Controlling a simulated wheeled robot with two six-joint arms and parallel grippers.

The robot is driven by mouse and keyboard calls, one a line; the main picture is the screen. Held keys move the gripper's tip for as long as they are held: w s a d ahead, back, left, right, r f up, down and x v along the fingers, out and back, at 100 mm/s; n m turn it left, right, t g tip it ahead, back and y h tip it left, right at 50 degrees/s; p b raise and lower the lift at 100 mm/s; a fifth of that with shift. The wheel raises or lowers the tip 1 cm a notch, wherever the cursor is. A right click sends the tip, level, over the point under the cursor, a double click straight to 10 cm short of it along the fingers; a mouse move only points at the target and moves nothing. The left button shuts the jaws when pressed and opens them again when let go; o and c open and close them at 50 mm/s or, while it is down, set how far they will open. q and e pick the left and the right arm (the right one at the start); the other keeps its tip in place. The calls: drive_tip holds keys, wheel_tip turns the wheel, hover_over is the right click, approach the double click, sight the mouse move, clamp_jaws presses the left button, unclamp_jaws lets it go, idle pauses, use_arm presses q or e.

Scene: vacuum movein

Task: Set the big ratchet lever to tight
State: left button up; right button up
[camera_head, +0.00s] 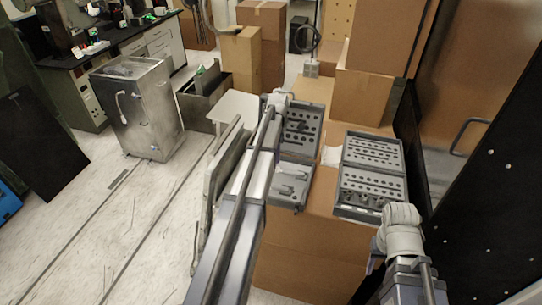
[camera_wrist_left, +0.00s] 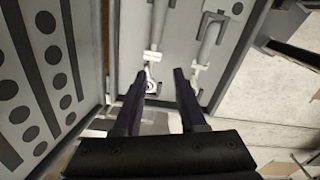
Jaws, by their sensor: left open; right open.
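My left gripper (camera_wrist_left: 160,74) is open in the left wrist view, with one dark finger on each side. Between and beyond its fingertips is the ringed head of a ratchet (camera_wrist_left: 151,84), with its grey handle running up the picture. A second, similar tool (camera_wrist_left: 208,40) lies to its right. Both lie in the grey tray of an open case, which shows in the head view (camera_head: 290,187). I cannot tell contact or how the ratchet lever is set.
The left case's lid with holes (camera_head: 302,124) stands behind its tray. A second open case (camera_head: 372,190) lies to the right on cardboard boxes (camera_head: 310,245). A metal cabinet (camera_head: 138,108) stands left. Open floor (camera_head: 110,220) lies at left.

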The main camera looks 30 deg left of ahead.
use_arm(q)
drive_tip(key=a+f+b, duration=0.1)
drive_tip(key=f+b, duration=0.1)
drive_tip(key=a+f+n+b, duration=0.1)
drive_tip(key=f+b, duration=0.1)
drive_tip(key=b, duration=0.1)
drive_tip(key=w+a+f+n+b, duration=0.1)
drive_tip(key=f+b, duration=0.1)
drive_tip(key=f, duration=0.1)
drive_tip(key=shift+a+b, duration=0.3)
idle(0.3)
clamp_jaws()
idle(0.5)
